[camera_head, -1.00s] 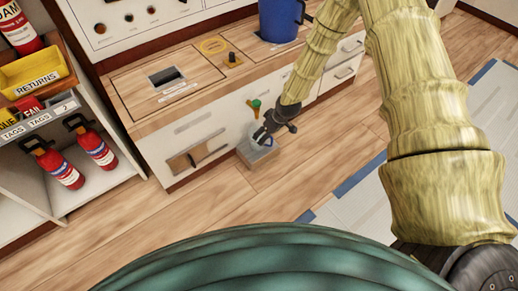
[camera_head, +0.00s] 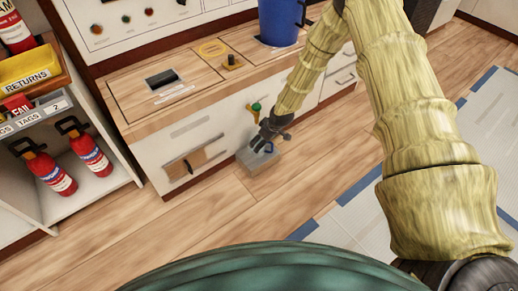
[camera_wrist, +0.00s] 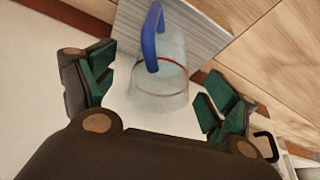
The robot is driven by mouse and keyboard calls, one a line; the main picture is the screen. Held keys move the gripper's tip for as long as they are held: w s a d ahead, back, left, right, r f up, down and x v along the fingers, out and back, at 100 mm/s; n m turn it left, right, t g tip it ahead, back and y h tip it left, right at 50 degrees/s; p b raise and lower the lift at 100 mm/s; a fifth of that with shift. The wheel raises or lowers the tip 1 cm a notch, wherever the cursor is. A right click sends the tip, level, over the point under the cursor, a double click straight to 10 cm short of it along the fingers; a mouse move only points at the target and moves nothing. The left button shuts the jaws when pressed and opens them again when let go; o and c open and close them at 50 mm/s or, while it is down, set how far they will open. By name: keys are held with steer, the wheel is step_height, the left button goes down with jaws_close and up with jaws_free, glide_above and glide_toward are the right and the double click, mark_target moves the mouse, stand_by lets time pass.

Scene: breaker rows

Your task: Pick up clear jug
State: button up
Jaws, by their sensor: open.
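The clear jug (camera_wrist: 165,75) is see-through, with a blue handle (camera_wrist: 150,40) and a thin red line around it. In the wrist view it lies between and just beyond the two fingers of my gripper (camera_wrist: 158,92), which are spread apart with a gap on each side. In the head view my gripper (camera_head: 264,138) is low in front of the white cabinet and covers most of the jug; a bit of blue handle (camera_head: 269,148) shows. The jug stands on a grey block (camera_head: 262,163). Contact between the fingers and the jug is not visible.
The white cabinet (camera_head: 225,140) with a wood top stands right behind the block. A blue bin (camera_head: 280,22) stands on the top. Red extinguishers (camera_head: 90,152) stand in the left shelf. The wood floor in front is clear.

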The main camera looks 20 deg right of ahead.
steer(key=shift+a+b+x, duration=0.2)
steer(key=shift+b+x, duration=1.25)
steer(key=shift+x, duration=0.9)
steer(key=c, duration=1.2)
